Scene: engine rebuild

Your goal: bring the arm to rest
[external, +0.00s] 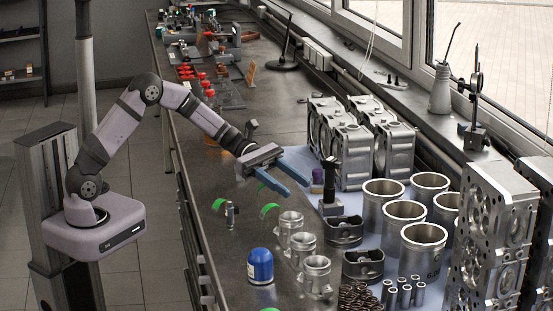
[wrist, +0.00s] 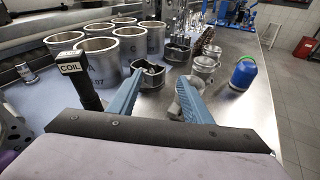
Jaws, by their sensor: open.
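My gripper (external: 284,181) is open, with its two blue fingers spread above the bench. Its fingers also show in the wrist view (wrist: 158,100), with a grey metal part partly visible by the right finger; I see nothing clamped between them. My arm reaches from its base at the left out over the bench, with the gripper held in the air to the left of the black coil (external: 329,182). The coil also shows in the wrist view, labelled COIL, just left of the left finger.
Metal cylinder liners (external: 403,221) stand on a pale mat right of the gripper. Engine blocks (external: 346,150) stand behind it. A cylinder head (external: 488,235) is at the right. Bare bench lies left of the gripper.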

